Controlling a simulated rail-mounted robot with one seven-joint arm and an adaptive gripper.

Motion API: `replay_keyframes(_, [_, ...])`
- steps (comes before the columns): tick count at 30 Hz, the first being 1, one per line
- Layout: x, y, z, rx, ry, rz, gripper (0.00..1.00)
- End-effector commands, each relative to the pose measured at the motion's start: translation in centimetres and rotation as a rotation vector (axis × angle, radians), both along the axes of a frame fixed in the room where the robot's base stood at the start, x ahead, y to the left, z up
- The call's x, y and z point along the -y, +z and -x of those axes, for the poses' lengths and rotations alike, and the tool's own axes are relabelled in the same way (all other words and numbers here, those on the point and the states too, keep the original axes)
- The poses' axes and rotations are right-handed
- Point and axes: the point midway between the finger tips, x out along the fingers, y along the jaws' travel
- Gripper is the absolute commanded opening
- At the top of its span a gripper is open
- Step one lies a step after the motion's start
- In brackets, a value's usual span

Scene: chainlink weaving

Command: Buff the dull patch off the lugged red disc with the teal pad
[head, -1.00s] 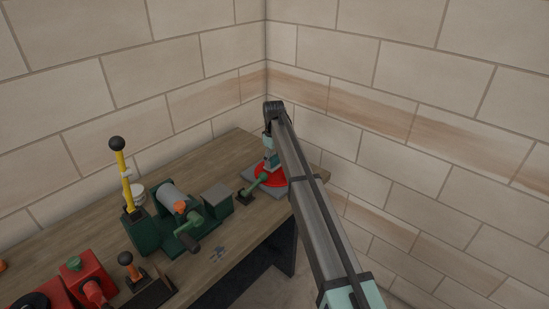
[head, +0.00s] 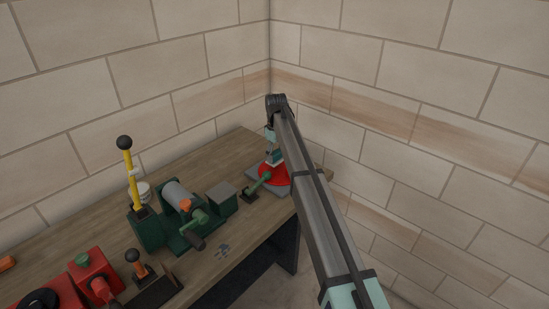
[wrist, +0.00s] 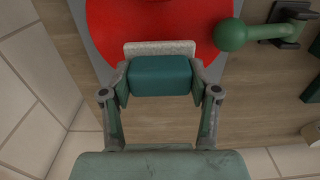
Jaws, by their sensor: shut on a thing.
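The red disc (head: 273,176) lies on a grey plate (head: 255,186) at the far right corner of the bench. It fills the top of the wrist view (wrist: 160,22). My gripper (wrist: 160,84) is shut on the teal pad (wrist: 160,73), its fingers at the pad's two ends. A pale grey strip (wrist: 160,47) runs along the pad's far edge and overlaps the disc's near edge in the wrist view. I cannot tell whether it touches the disc. In the head view my gripper (head: 273,155) is small above the disc. I cannot make out the dull patch or the lugs.
A green-knobbed lever (wrist: 250,32) stands close beside the disc. Left of it on the bench (head: 205,250) are a green block (head: 221,198), a green machine with a grey roller (head: 177,196), a yellow lever (head: 131,180) and red devices (head: 92,270). Brick walls close the corner behind.

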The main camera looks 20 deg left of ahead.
Motion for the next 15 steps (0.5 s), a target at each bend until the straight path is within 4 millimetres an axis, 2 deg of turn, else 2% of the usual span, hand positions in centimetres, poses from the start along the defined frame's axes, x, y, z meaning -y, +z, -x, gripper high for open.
replay_keyframes(15, [0.7, 4.8, -0.4, 0.001, -0.008, -0.001, 0.23])
